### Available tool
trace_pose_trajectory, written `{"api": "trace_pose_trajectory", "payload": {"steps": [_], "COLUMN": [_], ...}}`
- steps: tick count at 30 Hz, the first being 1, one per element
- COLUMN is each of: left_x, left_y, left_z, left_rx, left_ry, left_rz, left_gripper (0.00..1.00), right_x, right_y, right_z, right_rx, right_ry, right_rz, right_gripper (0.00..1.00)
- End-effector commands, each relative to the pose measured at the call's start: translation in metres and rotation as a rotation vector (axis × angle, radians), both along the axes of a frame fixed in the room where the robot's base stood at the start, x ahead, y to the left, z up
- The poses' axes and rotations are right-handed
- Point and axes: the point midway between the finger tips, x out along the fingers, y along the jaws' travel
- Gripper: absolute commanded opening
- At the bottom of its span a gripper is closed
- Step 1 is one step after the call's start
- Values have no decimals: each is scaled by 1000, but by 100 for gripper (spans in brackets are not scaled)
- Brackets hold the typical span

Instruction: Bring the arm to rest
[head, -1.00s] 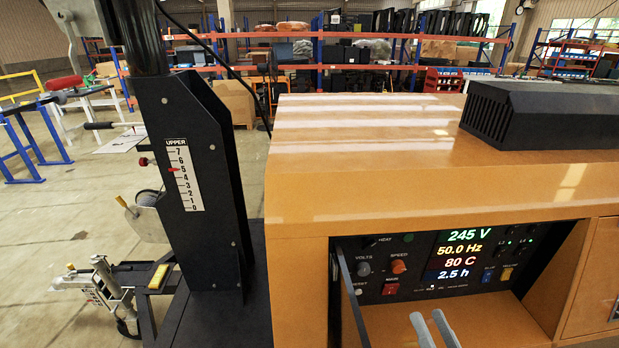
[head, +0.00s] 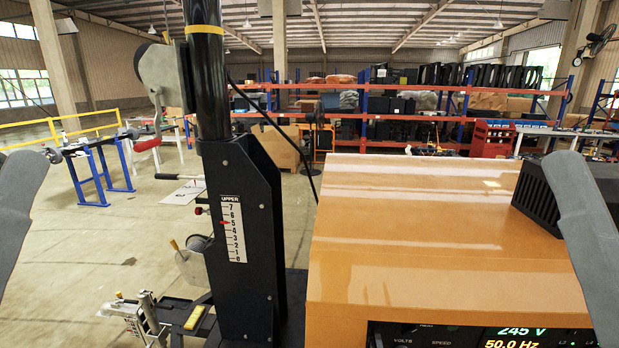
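The orange generator housing (head: 400,245) of the light tower fills the lower right of the head view. Its control panel (head: 470,338) shows only at the bottom edge, with lit readings of 245 V and 50.0 Hz; the lower part is cut off. The black mast (head: 207,95) stands upright left of the housing. Its white UPPER scale (head: 232,228) has a red pointer near 5. Grey parts of my arms show at the left and right edges, clear of the panel. I see no fingertips of either gripper.
A black vented box (head: 565,190) stands on the housing, partly behind my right arm. Blue trestles (head: 100,175) stand at left. Loaded shelves (head: 390,105) are behind. Open floor lies at left.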

Motion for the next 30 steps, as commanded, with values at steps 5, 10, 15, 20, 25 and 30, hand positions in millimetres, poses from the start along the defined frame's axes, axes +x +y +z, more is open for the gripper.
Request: {"api": "trace_pose_trajectory", "payload": {"steps": [5,10,15,20,25,30], "left_x": [0,0,0,0,0,0], "left_y": [0,0,0,0,0,0], "left_z": [99,186,252,273,270,269], "left_rx": [0,0,0,0,0,0], "left_ry": [1,1,1,1,2,2], "left_rz": [0,0,0,0,0,0], "left_gripper": [24,24,24,24,24,24], "right_x": [0,0,0,1,0,0], "right_y": [0,0,0,0,0,0], "right_z": [99,186,251,273,270,269], "right_rx": [0,-1,-1,-1,-1,-1], "right_ry": [0,0,1,1,1,1], "right_rz": [0,0,0,0,0,1], "right_gripper": [75,75,75,75,75,75]}}
